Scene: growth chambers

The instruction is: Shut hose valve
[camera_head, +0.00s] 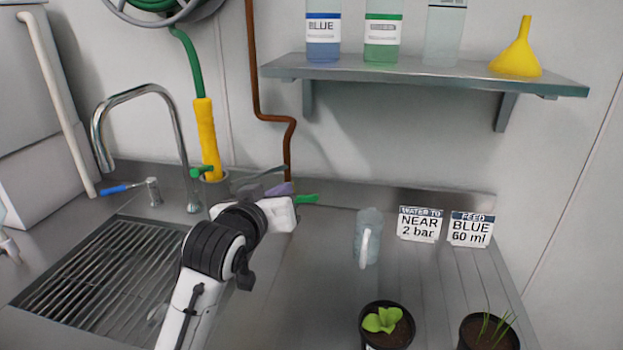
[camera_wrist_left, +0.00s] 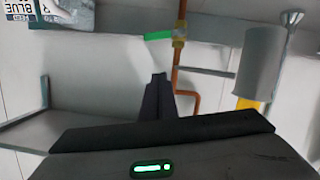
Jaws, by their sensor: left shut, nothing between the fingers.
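A green valve lever (camera_head: 305,198) sticks out to the right at the foot of the copper pipe (camera_head: 291,140), just above the counter. In the left wrist view the green lever (camera_wrist_left: 158,36) lies crosswise to the pipe, at a brass-yellow valve body (camera_wrist_left: 178,42). My left gripper (camera_head: 262,178) is beside the pipe's foot, left of the lever, and partly hides the valve. In the left wrist view its dark fingers (camera_wrist_left: 159,80) are together, empty, and appear apart from the lever. My right gripper is not in view.
A green hose (camera_head: 190,60) with a yellow wand (camera_head: 207,140) hangs left of the pipe, near the faucet (camera_head: 140,90) and sink grate (camera_head: 105,270). A clear jug (camera_head: 368,238), two signs (camera_head: 420,224) and potted plants (camera_head: 387,325) stand right. A shelf (camera_head: 420,76) overhangs.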

